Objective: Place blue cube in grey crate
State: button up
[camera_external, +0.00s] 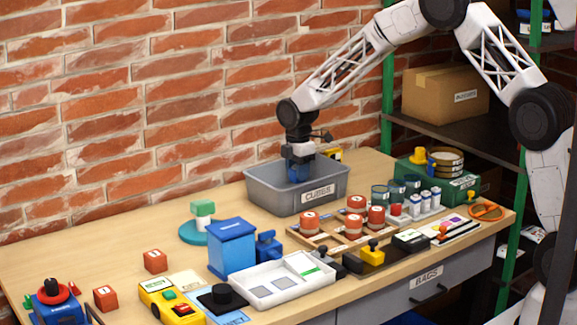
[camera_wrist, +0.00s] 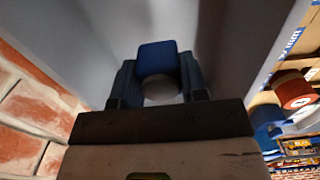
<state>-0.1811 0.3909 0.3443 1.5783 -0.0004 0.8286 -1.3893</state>
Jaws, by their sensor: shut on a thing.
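The grey crate (camera_external: 262,188), labelled "CUBES", stands on the workbench against the brick wall. My gripper (camera_external: 299,175) points down into its opening, with the fingertips partly below the rim. In the wrist view my gripper (camera_wrist: 158,75) is shut on the blue cube (camera_wrist: 158,56), which sits between the two blue fingers. Grey crate walls (camera_wrist: 85,45) surround it in that view. In the external view the cube cannot be told apart from the blue fingers. I cannot tell whether it touches the crate floor.
A wooden tray with red round pieces (camera_external: 354,224) stands right in front of the crate. A green box (camera_external: 452,190) is to its right. A blue box (camera_external: 232,248) and white tray (camera_external: 275,282) are nearer the front. Red cubes (camera_external: 155,261) lie at the left. Bench left of the crate is fairly clear.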

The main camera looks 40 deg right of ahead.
jog(key=shift+f, duration=0.4)
jog(key=shift+f, duration=1.85)
jog(key=shift+f, duration=0.15)
jog(key=o, duration=0.9)
jog(key=shift+o, duration=0.2)
jog(key=shift+r, duration=6.15)
